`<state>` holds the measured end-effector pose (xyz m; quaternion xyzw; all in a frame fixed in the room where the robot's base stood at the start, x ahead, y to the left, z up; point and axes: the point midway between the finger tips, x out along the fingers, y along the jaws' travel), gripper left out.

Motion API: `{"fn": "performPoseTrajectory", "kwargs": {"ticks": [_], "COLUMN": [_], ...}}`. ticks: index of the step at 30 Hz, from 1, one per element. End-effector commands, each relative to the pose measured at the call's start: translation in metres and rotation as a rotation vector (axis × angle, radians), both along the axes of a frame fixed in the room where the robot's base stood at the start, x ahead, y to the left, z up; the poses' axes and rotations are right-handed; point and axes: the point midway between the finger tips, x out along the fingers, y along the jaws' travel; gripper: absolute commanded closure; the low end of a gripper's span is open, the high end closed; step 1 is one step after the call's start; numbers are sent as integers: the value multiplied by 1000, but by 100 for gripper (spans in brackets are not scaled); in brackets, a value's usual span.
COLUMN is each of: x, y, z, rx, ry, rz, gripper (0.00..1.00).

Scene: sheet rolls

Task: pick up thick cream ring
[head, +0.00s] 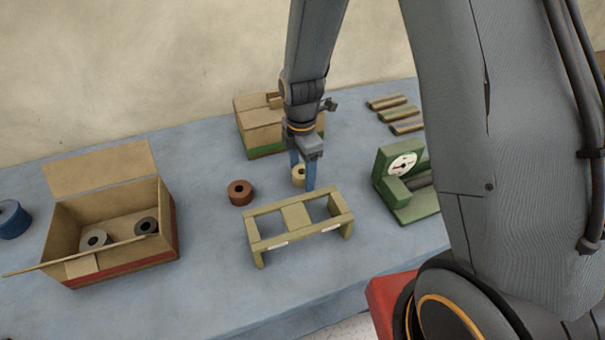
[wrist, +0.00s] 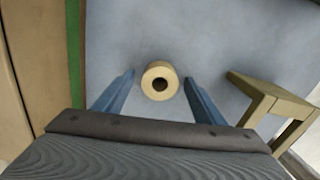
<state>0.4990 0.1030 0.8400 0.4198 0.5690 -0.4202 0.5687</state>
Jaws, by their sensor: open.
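The thick cream ring (head: 298,176) stands on the blue table, behind the wooden stand and partly hidden by my gripper's finger in the head view. In the wrist view the cream ring (wrist: 160,81) shows from above, with its dark hole facing up. My gripper (head: 303,178) points down over it. In the wrist view the two blue fingers of my gripper (wrist: 160,78) are open, one on each side of the ring, with a visible gap on both sides. I cannot tell exactly how far down the fingertips are relative to the ring.
A wooden stand (head: 295,214) with two openings is close in front. A brown roll (head: 240,192) lies to the left. A closed carton (head: 257,130) is behind, a green scale (head: 408,201) to the right. An open box (head: 168,218) with grey rolls stands at left.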

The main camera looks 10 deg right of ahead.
Motion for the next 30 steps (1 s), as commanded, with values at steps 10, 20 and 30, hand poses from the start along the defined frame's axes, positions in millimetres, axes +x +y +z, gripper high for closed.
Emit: {"fn": "performPoseTrajectory", "kwargs": {"ticks": [10, 20, 30], "x": [0, 0, 1], "y": [0, 0, 0], "z": [-3, -3, 7], "rx": [0, 0, 1], "ry": [0, -1, -4], "rz": [0, 0, 0], "gripper": [45, 82, 82]}}
